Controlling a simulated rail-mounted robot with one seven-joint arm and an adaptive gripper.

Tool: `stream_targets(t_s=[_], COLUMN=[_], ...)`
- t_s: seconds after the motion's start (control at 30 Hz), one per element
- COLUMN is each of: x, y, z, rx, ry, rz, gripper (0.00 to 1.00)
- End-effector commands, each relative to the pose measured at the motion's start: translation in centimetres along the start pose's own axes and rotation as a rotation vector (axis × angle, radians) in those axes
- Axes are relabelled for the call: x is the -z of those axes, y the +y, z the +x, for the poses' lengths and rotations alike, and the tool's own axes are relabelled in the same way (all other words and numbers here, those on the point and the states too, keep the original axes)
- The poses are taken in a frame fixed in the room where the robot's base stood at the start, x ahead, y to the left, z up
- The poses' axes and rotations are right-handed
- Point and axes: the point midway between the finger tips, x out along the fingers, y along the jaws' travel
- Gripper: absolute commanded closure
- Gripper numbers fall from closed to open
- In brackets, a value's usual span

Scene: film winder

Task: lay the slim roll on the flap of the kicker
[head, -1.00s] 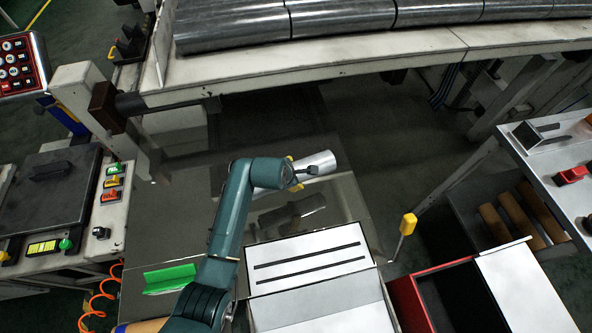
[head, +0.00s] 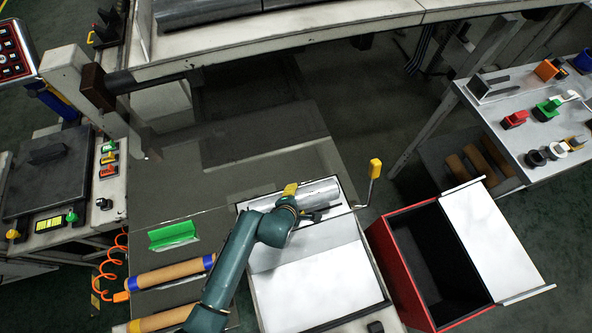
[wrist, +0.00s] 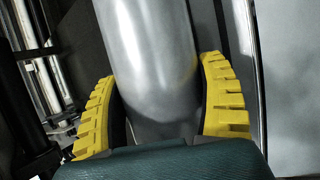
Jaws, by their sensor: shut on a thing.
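The slim roll is a smooth silver cylinder (head: 322,193), held lengthwise across the far part of a pale box-shaped unit, which looks like the kicker (head: 320,285). My gripper (head: 290,190) is shut around the roll's left part. In the wrist view its yellow fingers (wrist: 165,108) press on both sides of the roll (wrist: 150,50), which runs away from the palm.
A yellow-tipped post (head: 375,170) stands just right of the roll. An open red bin (head: 405,265) with a white lid is at right. A green angled piece (head: 174,235) and brown rolls (head: 170,275) lie left. A tool table (head: 530,125) stands far right.

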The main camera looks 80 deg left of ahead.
Motion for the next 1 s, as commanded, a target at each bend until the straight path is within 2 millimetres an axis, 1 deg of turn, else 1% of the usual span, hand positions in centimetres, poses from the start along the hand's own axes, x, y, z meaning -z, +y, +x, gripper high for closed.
stream_targets(t_s=[0.03, 0.2, 0.7, 0.83, 1.0], x=[-0.2, -0.3, 1.9, 2.2, 2.3], y=[0.3, 0.5, -3.4, -3.9, -4.0], z=[-0.1, -0.3, 5.0, 5.8, 5.9], rx=[-0.006, -0.004, -0.004, -0.005, -0.006], ry=[-0.004, -0.004, -0.004, -0.004, -0.005], rz=[-0.001, 0.000, 0.000, 0.000, 0.000], gripper=[0.67, 0.67, 0.67, 0.67, 0.67])
